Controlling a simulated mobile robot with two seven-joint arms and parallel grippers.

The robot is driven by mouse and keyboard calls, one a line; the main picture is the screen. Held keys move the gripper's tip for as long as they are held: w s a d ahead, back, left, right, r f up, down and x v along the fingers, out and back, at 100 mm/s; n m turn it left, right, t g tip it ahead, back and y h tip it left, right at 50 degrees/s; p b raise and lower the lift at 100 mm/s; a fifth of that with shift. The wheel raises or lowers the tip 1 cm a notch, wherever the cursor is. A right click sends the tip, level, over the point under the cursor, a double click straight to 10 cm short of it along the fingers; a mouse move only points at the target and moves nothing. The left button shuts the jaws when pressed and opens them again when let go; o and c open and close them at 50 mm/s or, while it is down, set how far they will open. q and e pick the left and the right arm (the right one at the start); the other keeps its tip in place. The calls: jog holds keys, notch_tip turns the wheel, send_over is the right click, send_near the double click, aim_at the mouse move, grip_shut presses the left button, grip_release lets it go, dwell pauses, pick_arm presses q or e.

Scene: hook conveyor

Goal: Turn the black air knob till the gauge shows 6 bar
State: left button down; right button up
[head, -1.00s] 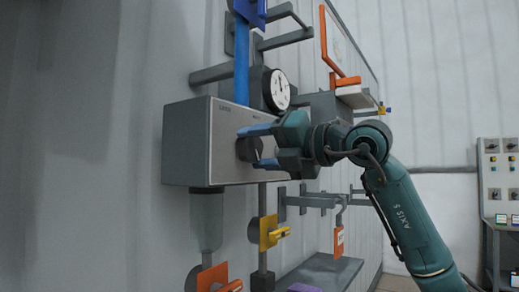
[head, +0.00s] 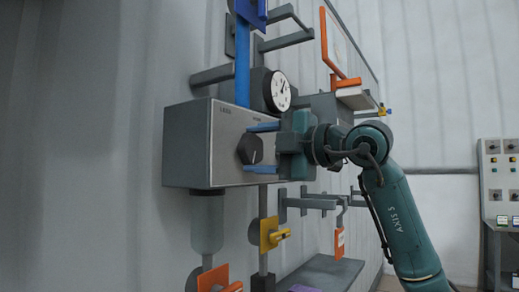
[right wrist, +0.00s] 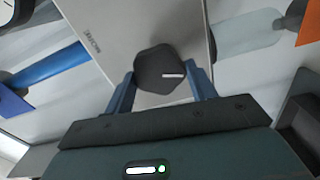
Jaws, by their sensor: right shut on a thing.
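The black air knob (head: 250,149) is on the front of a grey box (head: 200,140); a white mark shows on its face in the right wrist view (right wrist: 160,66). My right gripper (head: 256,148) is shut on the knob, with one blue finger on either side of it. The round gauge (head: 280,91) with a white face and black rim sits above the box. Its needle points up and to the right; its numbers are too small to read. My left gripper is not in view.
A blue pipe (head: 242,70) rises behind the box. A clear bowl (head: 207,222) hangs below it. A yellow valve (head: 270,233) and an orange one (head: 214,278) are lower down. An orange frame (head: 330,45) stands out from the wall to the right.

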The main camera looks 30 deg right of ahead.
jog(key=shift+m, duration=0.4)
jog(key=o, duration=1)
jog(key=shift+s+d, duration=0.15)
jog(key=shift+s, duration=0.15)
pick_arm(q)
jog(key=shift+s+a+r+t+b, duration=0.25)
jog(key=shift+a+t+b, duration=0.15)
jog(key=shift+b, duration=0.6)
pick_arm(e)
jog(key=v, duration=1.2)
jog(key=shift+s+d, duration=0.1)
jog(key=shift+s, duration=0.15)
